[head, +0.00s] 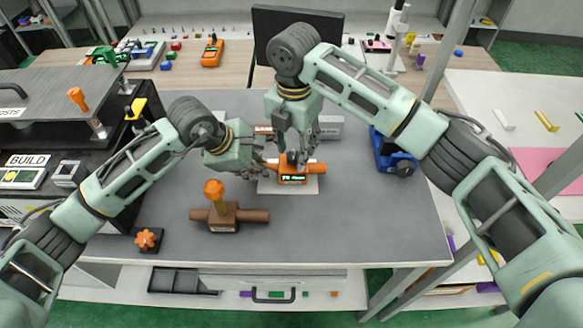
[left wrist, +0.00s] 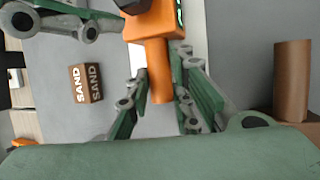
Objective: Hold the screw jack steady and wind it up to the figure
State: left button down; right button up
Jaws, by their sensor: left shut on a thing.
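The screw jack (head: 293,181) is an orange block with a lit green display, on a pale plate in the middle of the grey table. The figure is too small to read. An orange bar sticks out from each side; its left bar (left wrist: 158,68) shows in the left wrist view. My left gripper (head: 268,166) is shut on this left bar, a finger on either side. My right gripper (head: 295,157) points down over the jack's top, which it largely hides. I cannot tell whether its fingers are closed on anything there.
A brown fixture (head: 224,219) with an orange-topped post stands front left. A brown SAND block (left wrist: 86,83) and a grey box (head: 328,127) lie behind the jack. A blue fixture (head: 398,160) is at right. An orange star knob (head: 148,238) is front left. The table's front right is clear.

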pick_arm(q)
jog(key=shift+f, duration=0.1)
pick_arm(e)
jog(key=shift+r, duration=0.85)
jog(key=shift+r, duration=0.15)
notch_tip(320, 180, up, 12)
pick_arm(q)
jog(key=c, duration=1.5)
grip_release()
jog(key=v, duration=1.2)
